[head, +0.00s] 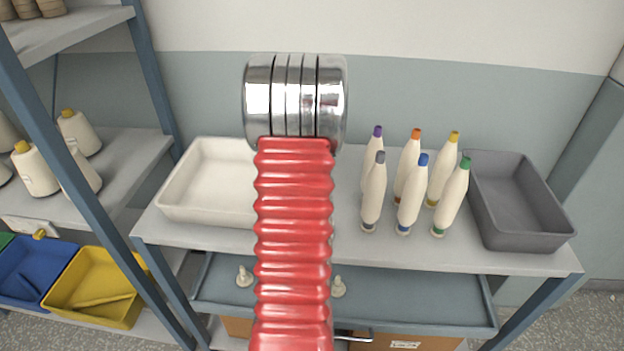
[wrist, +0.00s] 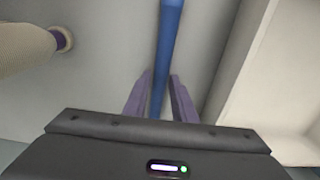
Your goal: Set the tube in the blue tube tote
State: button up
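A long blue tube (wrist: 169,40) runs from the top edge of the wrist view down between the two purple fingers of my gripper (wrist: 161,78). The fingers stand close on either side of it. I cannot tell whether they press on it, or whether it rests on the grey surface. My red arm hides the gripper and the tube in the head view.
A white tray (head: 185,207) stands left of my arm; its pale wall shows at right in the wrist view (wrist: 238,60). Several bobbins (head: 410,190) and a grey tray (head: 528,242) stand right. A yellow tote (head: 82,318) adjoins the blue one. A rack post (head: 75,185) stands in front.

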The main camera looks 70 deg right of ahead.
jog(key=shift+o, duration=1.2)
notch_tip(320, 180, up, 12)
jog(key=shift+r, duration=0.15)
jog(key=shift+a, duration=0.1)
